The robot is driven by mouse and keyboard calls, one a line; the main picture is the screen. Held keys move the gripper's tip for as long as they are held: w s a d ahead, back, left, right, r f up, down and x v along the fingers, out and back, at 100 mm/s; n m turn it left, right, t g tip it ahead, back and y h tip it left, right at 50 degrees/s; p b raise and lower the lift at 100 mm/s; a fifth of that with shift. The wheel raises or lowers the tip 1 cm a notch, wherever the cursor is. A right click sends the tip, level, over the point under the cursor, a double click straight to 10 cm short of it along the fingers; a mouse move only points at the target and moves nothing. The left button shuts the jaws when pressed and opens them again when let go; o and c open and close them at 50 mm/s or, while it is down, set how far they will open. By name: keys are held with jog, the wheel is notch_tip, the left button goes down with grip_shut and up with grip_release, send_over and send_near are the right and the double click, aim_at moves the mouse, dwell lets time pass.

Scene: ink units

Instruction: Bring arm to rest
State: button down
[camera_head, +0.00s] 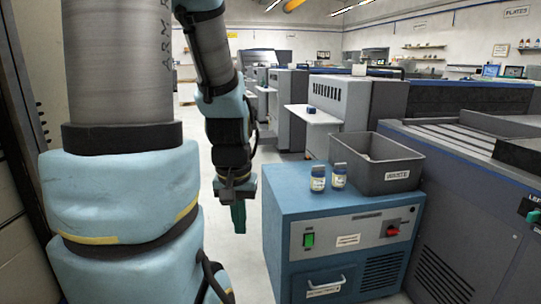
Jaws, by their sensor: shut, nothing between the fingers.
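My arm shows large on the left, with light blue padded covers over grey links. Its lower section hangs down beside the blue cabinet. My gripper (239,217) is at the end of it, dark green, pointing down and shut with nothing held. It hangs in the free space to the left of the blue cabinet (290,235), apart from it.
A large press (470,210) stands at right. Floor (222,235) shows around my gripper. More machines (325,105) line the back.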

notch_tip(320, 180, up, 18)
jog(key=p, duration=1.5)
jog(key=shift+f, duration=0.15)
jog(key=c, duration=1.6)
grip_release()
